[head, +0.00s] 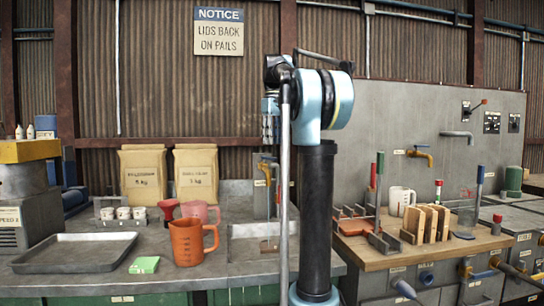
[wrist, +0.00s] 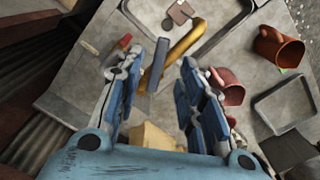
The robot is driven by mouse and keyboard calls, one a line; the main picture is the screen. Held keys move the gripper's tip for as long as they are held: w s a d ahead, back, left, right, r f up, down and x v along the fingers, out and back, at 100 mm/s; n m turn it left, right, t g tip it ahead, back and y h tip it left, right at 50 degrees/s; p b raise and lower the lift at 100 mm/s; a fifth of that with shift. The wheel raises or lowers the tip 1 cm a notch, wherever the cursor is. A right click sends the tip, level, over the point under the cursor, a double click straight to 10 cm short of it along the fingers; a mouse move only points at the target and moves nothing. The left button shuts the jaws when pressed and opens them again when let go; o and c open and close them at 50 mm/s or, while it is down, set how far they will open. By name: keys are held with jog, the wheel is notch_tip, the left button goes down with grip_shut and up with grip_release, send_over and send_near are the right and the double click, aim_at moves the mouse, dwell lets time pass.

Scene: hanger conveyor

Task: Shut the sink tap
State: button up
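The brass sink tap (head: 264,172) stands at the back of the sink (head: 240,229), partly hidden by my arm in the head view. In the wrist view, its yellow spout (wrist: 187,42) curves over the basin (wrist: 233,22). Its blue-grey lever (wrist: 157,70) shows between the two fingers of my gripper (wrist: 158,62). The fingers are spread apart, with visible gaps on both sides of the lever. In the head view, my gripper (head: 269,134) points down above the tap. I cannot tell whether water runs.
An orange jug (head: 190,242), a pink jug (head: 200,211), two paper sacks (head: 143,176) and a metal tray (head: 75,250) stand left of the sink. A wooden bench (head: 395,252) with racks stands right. A red-ended item (wrist: 122,44) lies near the left finger in the wrist view.

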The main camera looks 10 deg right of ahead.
jog(key=shift+f, duration=3.15)
jog(key=shift+c, duration=0.2)
grip_shut()
